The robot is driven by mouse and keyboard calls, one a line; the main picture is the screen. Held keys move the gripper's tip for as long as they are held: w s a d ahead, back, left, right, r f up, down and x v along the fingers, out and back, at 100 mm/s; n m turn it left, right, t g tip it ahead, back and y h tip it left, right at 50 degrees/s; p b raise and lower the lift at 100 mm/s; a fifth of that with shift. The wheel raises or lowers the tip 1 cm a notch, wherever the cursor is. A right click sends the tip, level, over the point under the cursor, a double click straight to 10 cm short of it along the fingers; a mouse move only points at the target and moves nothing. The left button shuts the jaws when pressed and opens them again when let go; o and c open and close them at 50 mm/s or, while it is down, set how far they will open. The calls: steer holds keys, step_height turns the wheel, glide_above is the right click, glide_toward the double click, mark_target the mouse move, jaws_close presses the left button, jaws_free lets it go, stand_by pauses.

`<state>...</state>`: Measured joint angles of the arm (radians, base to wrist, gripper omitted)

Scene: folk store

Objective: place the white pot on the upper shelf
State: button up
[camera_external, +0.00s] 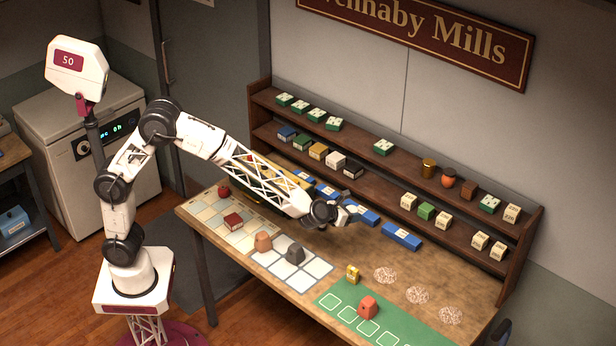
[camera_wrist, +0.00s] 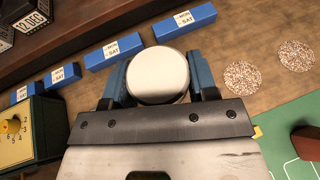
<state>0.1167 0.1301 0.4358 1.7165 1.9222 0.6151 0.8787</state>
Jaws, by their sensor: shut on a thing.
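The white pot (camera_wrist: 158,76) shows as a pale round top between the blue fingertips of my gripper (camera_wrist: 158,82) in the wrist view. My gripper is shut on it. In the external view my gripper (camera_external: 342,212) is over the back middle of the table, in front of the shelf unit; the pot is hard to make out there. The upper shelf (camera_external: 405,160) is the top board of the brown rack at the back.
The lower shelf holds several small boxes. Blue boxes (camera_external: 401,237) lie along the table's back. A grey piece (camera_external: 295,253) and a terracotta piece (camera_external: 263,241) stand on tiles. Speckled discs (camera_external: 385,275) and a red block (camera_external: 368,307) on a green mat are at right.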

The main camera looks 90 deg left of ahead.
steer(key=s+a+r+n+g+y, duration=0.2)
steer(key=s+a+r, duration=0.4)
steer(key=a+r, duration=0.6)
steer(key=s+a+r+n+g+y, duration=0.2)
steer(key=s+a+r, duration=0.5)
steer(key=a+r, duration=0.4)
steer(key=shift+a+r+n+g+y, duration=0.4)
steer(key=shift+n+y, duration=0.2)
steer(key=shift+n, duration=0.4)
steer(key=shift+w+a+f, duration=0.1)
glide_above(352, 136)
steer(key=shift+w+f, duration=0.1)
steer(key=shift+f, duration=0.6)
steer(key=shift+f, duration=0.1)
steer(key=shift+f, duration=1.65)
steer(key=shift+f, duration=0.15)
